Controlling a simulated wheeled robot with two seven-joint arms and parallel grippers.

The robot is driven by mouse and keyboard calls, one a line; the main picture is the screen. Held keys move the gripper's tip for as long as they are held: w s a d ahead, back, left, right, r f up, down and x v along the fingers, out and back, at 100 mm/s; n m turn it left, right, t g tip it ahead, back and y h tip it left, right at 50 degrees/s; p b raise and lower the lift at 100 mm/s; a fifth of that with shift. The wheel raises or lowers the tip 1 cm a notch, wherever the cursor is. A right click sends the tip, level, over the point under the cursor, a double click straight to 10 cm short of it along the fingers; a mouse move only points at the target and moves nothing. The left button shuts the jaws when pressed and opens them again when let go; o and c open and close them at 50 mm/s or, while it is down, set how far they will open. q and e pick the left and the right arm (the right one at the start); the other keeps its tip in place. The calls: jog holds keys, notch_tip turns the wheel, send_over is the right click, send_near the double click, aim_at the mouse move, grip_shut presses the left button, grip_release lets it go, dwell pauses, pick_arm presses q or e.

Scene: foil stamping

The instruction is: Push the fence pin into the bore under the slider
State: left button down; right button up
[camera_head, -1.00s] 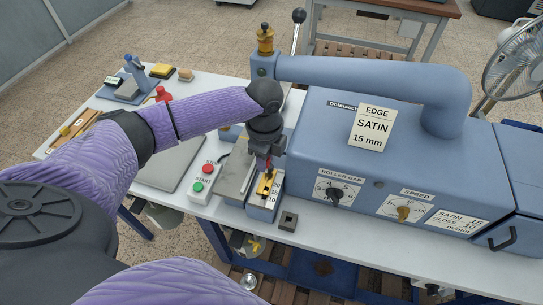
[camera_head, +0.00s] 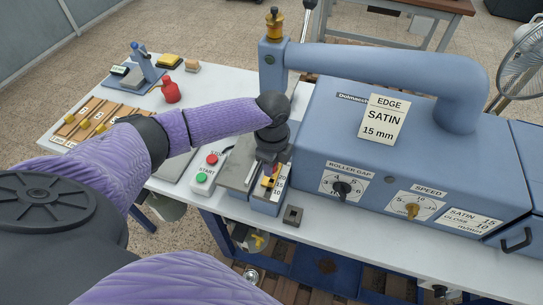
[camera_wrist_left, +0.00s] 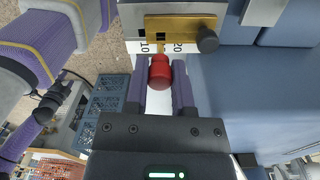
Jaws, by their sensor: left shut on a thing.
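The fence pin (camera_wrist_left: 160,72) has a red knob and a thin brass shank, which reaches toward the brass slider (camera_wrist_left: 180,24) in the left wrist view. The slider lies across a white scale (camera_wrist_left: 190,47) with 10 and 20 showing. My left gripper (camera_wrist_left: 160,82) is shut on the red knob, one purple finger on each side. In the head view, my left gripper (camera_head: 267,174) is low over the slider (camera_head: 275,177) at the machine's front end. The bore is hidden, and I cannot tell whether the pin's tip is in it. My right gripper is out of view.
The blue machine body (camera_head: 400,150) stands close on the right. The red and green button box (camera_head: 206,170) is just left of the slider. A small dark block (camera_head: 292,215) lies in front. The white table (camera_head: 350,240) is clear along its front edge.

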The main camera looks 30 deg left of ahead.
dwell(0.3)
pick_arm(q)
jog(key=shift+p, duration=0.35)
dwell(0.4)
jog(key=shift+p, duration=0.3)
dwell(0.3)
jog(key=shift+p, duration=0.3)
jog(key=shift+f+b, duration=1.5)
jog(key=shift+f, duration=0.7)
